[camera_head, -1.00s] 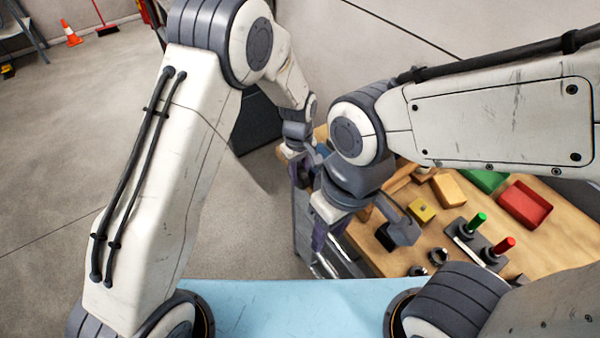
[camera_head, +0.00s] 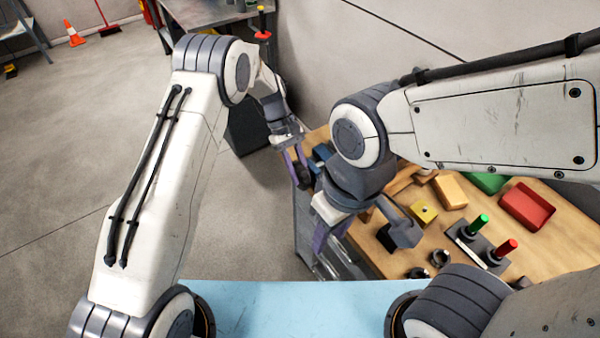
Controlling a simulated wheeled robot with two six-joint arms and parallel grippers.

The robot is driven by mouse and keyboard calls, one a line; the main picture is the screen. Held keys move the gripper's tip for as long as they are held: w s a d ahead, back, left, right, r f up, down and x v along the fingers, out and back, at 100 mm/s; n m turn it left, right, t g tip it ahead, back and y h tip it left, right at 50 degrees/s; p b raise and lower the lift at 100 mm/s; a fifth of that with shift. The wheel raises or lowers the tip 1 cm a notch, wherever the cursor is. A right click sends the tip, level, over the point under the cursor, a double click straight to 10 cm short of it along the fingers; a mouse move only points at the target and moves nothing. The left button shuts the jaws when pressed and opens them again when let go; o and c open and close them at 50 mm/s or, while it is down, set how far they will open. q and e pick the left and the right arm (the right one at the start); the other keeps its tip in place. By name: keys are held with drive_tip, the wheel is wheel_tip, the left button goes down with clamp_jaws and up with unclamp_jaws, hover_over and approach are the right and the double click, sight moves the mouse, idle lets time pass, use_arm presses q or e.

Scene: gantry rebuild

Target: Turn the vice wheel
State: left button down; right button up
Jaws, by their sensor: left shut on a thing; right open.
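My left gripper (camera_head: 298,172) is at the left end of the wooden bench, with its purple fingers pointing down. It is shut on a dark part that looks like the vice wheel (camera_head: 303,181); the wheel is mostly hidden by the fingers. The blue vice (camera_head: 321,153) shows just to the right of that gripper, partly hidden by my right wrist. My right gripper (camera_head: 362,237) is open and empty in front of the vice, over the bench's near left edge, with one finger left and one right.
The bench (camera_head: 455,220) holds a yellow block (camera_head: 423,212), a wooden block (camera_head: 449,191), a red tray (camera_head: 526,206), a green tray (camera_head: 487,180) and green- and red-handled tools in a rack (camera_head: 478,245). Drawers (camera_head: 335,262) sit under its edge. Floor left of it is clear.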

idle(0.5)
use_arm(q)
drive_tip(key=c, duration=0.9)
unclamp_jaws()
drive_tip(key=b+v, duration=0.3)
drive_tip(key=v, duration=0.7)
drive_tip(key=shift+w+a+r, duration=0.15)
drive_tip(key=shift+w+a, duration=0.05)
drive_tip(key=shift+w, duration=0.1)
